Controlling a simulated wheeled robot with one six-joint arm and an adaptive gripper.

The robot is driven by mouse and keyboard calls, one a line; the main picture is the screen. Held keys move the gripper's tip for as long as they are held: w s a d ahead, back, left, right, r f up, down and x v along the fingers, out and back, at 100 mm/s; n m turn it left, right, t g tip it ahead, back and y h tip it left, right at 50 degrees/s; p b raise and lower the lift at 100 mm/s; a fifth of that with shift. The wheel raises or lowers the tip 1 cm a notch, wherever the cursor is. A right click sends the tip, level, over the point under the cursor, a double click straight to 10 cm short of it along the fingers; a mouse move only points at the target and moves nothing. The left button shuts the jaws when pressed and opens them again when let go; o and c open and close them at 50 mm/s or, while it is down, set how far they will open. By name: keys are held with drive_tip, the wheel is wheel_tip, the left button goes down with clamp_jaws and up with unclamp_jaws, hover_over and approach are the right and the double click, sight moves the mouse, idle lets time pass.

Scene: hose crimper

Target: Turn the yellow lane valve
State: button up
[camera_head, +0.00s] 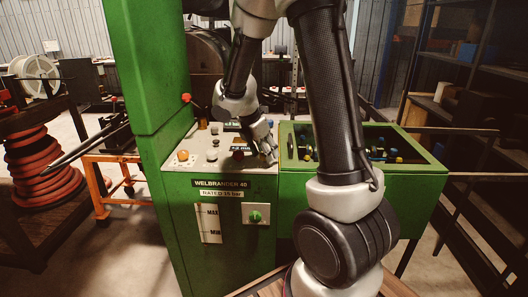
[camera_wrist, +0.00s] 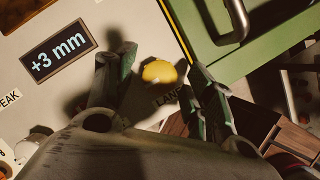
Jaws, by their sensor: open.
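The yellow lane valve (camera_wrist: 160,73) is a round yellow knob on the pale panel, with a partly covered label reading "LANE" beside it in the wrist view. My gripper (camera_wrist: 161,60) is open, with one finger on each side of the knob and visible gaps between knob and fingers. I cannot tell how far above the panel the fingertips are. In the head view my gripper (camera_head: 271,157) is low over the right end of the panel top (camera_head: 208,163), and I cannot make out the yellow knob there.
A display reading "+3 mm" (camera_wrist: 58,53) lies left of the knob. A green edge with a metal handle (camera_wrist: 234,20) is at upper right. In the head view, an orange knob (camera_head: 183,155) and dark knobs stand on the panel. An open green bin (camera_head: 415,172) is to the right.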

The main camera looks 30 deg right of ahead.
drive_tip(key=c, duration=1)
drive_tip(key=shift+m, duration=0.4)
drive_tip(key=m, duration=0.2)
drive_tip(key=m+g, duration=0.1)
drive_tip(key=shift+w+m+g, duration=0.2)
drive_tip(key=shift+m+g, duration=0.1)
drive_tip(key=shift+m, duration=0.1)
drive_tip(key=m, duration=0.2)
drive_tip(key=m+g, duration=0.1)
drive_tip(key=m, duration=0.1)
drive_tip(key=shift+g+y, duration=0.3)
drive_tip(key=shift+y, duration=0.1)
drive_tip(key=m+g+y, duration=0.1)
drive_tip(key=m, duration=0.4)
drive_tip(key=shift+w+d, duration=0.1)
drive_tip(key=shift+w, duration=0.05)
drive_tip(key=shift+d+m+g+y, duration=0.1)
drive_tip(key=shift+m+g+y, duration=0.25)
drive_tip(key=shift+m, duration=0.75)
drive_tip(key=shift+m+g+y, duration=0.15)
drive_tip(key=shift+m+y, duration=0.4)
drive_tip(key=shift+m, duration=0.55)
